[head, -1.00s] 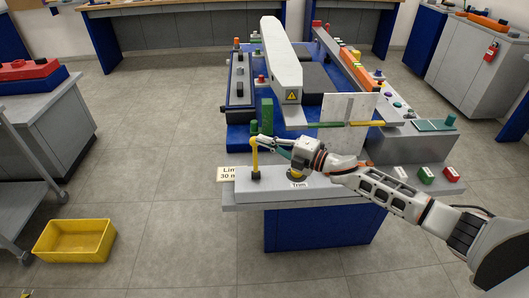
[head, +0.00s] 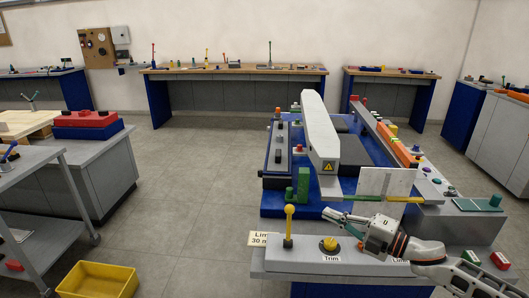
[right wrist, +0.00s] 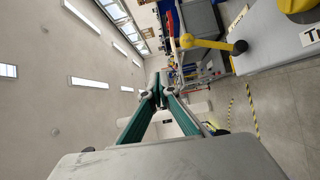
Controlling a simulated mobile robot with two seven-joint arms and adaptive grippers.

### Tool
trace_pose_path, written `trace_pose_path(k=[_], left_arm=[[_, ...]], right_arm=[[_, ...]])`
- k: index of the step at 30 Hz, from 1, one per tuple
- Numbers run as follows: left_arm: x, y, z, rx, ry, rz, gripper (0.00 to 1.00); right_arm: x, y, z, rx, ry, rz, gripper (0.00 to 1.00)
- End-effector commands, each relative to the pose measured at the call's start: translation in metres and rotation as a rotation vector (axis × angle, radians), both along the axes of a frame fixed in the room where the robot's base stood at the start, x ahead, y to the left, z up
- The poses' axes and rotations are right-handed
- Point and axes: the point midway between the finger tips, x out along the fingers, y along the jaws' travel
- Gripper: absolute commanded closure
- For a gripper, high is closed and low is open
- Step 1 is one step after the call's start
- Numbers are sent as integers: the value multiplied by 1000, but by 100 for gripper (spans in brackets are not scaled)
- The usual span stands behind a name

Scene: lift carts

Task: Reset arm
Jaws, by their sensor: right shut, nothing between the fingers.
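My right gripper (head: 327,215) is shut and empty. Its arm comes in from the lower right of the head view, over the grey front panel of the bench machine. The fingertips stand to the right of an upright yellow-knobbed lever (head: 289,224) and near the round yellow Trim knob (head: 329,244), apart from the lever. In the right wrist view the green-sided fingers (right wrist: 160,92) meet at their tips. The yellow lever (right wrist: 208,44) shows there beyond the fingers, at the upper right. My left gripper is not in view.
The machine has a long white arm (head: 320,130), a green block (head: 303,185) and a pale upright plate (head: 385,187). A yellow bin (head: 97,281) lies on the floor at lower left. A grey cart (head: 40,200) stands at the left. The floor between is clear.

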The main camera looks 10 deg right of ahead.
Motion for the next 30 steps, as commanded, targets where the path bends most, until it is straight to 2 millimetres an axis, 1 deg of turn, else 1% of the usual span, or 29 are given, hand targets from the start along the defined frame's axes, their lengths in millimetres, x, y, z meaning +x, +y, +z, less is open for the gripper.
trace_pose_path(k=[2, 5, 6, 8, 9, 11, 12, 14, 15, 17, 18, 20, 21, 24, 25, 27, 30], left_arm=[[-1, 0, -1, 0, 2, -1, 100], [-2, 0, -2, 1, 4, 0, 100], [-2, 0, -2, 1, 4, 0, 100], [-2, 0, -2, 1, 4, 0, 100], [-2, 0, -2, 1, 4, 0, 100], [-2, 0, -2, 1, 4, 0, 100], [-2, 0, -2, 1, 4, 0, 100], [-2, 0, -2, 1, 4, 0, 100], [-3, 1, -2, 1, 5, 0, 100], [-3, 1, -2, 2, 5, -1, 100], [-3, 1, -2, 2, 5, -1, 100], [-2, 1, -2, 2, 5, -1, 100], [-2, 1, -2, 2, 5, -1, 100], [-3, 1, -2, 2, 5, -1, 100], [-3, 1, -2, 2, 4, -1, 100], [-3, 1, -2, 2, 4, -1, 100], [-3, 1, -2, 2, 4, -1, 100]], right_arm=[[-8, 12, -17, 54, 44, -16, 100], [-25, 32, -48, 171, 143, -66, 100], [-34, 40, -64, 231, 197, -96, 100], [-50, 51, -89, 324, 284, -150, 100], [-61, 56, -105, 385, 345, -192, 100], [-80, 63, -130, 474, 438, -255, 100], [-94, 68, -146, 532, 500, -300, 100], [-117, 72, -171, 616, 597, -373, 100], [-133, 74, -188, 671, 661, -424, 100], [-159, 76, -211, 747, 755, -503, 100], [-176, 78, -225, 792, 814, -554, 100], [-201, 79, -244, 854, 892, -625, 100], [-217, 79, -255, 887, 940, -670, 100], [-248, 80, -274, 950, 1027, -756, 100], [-255, 79, -278, 962, 1045, -775, 100], [-266, 79, -284, 984, 1076, -807, 100], [-273, 80, -288, 997, 1094, -825, 100]])
